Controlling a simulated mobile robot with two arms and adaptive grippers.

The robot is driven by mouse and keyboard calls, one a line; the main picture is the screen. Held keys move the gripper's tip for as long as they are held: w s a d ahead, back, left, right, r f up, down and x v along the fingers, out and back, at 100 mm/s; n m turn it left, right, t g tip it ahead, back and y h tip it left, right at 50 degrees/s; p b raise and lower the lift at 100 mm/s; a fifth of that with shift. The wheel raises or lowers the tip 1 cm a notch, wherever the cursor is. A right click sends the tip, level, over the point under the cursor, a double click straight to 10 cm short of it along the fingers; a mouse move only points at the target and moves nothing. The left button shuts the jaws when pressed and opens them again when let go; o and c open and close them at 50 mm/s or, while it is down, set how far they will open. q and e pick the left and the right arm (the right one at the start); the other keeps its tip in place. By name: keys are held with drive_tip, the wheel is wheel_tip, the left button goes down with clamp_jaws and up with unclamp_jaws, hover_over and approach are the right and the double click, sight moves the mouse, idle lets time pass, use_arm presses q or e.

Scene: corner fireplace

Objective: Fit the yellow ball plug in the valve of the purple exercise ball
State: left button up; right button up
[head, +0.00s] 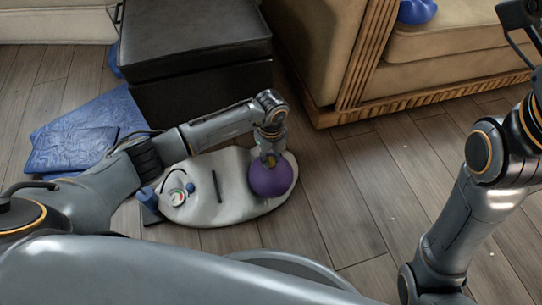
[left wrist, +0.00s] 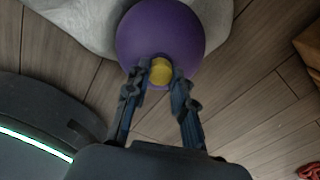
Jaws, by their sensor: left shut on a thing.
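The purple exercise ball (head: 272,181) rests on the right part of a pale, lumpy cloth or mat (head: 225,206) on the floor. It also shows in the left wrist view (left wrist: 160,32). The yellow ball plug (left wrist: 160,72) is between the fingertips of my left gripper (left wrist: 161,80), seen against the ball's surface. In the head view my left gripper (head: 268,160) points down at the top of the ball, shut on the plug. The valve is hidden behind the plug and fingers, so I cannot tell whether the plug sits in it.
A round gauge (head: 178,197) with a dark hose lies at the cloth's left end. Blue folded sheets (head: 72,148) lie farther left. A black ottoman (head: 195,50) and a beige sofa (head: 440,48) stand behind. The wooden floor right of the ball is clear.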

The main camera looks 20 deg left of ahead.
use_arm(q)
drive_tip(key=shift+f, duration=0.15)
drive_tip(key=o, duration=1)
